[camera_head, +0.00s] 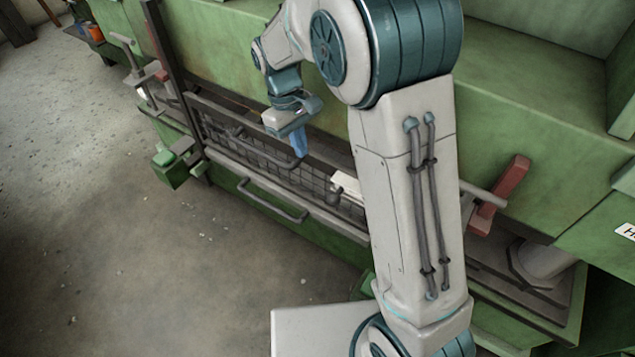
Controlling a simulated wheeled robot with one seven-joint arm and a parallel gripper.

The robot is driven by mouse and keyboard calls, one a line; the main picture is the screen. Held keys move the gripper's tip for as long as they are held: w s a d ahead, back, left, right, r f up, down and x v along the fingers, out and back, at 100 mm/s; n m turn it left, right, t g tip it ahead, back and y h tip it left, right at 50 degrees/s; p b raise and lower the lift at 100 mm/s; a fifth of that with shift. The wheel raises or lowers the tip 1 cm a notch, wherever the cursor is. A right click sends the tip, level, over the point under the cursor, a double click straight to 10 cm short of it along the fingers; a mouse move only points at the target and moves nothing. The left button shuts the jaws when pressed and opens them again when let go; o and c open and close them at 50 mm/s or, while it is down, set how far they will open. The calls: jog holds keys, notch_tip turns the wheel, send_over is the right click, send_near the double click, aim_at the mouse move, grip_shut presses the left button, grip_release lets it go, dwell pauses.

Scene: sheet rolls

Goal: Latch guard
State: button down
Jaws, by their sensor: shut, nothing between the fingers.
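The guard is a dark wire-mesh panel (240,148) in a grey frame, low on the front of the green machine. A curved grey bar handle (272,204) sits along its lower edge, and another grey bar runs across the mesh. A small grey knob-like part (334,195) beside a pale plate may be a latch; I cannot tell. My gripper (299,144) points down in front of the guard's upper part, its blue fingers shut and empty. Whether it touches the guard is unclear. My arm hides the guard's right end.
The green machine (530,110) fills the back and right. A red lever (500,195) stands right of my arm, another red part (158,70) at upper left. A green box on a bracket (172,168) juts out left of the guard. The floor (90,240) at left is clear.

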jog(key=shift+d, duration=0.25)
jog(key=s+d+f, duration=0.4)
jog(key=f, duration=0.4)
jog(key=shift+s+f, duration=0.4)
jog(key=shift+s+d, duration=0.1)
jog(key=shift+d, duration=0.05)
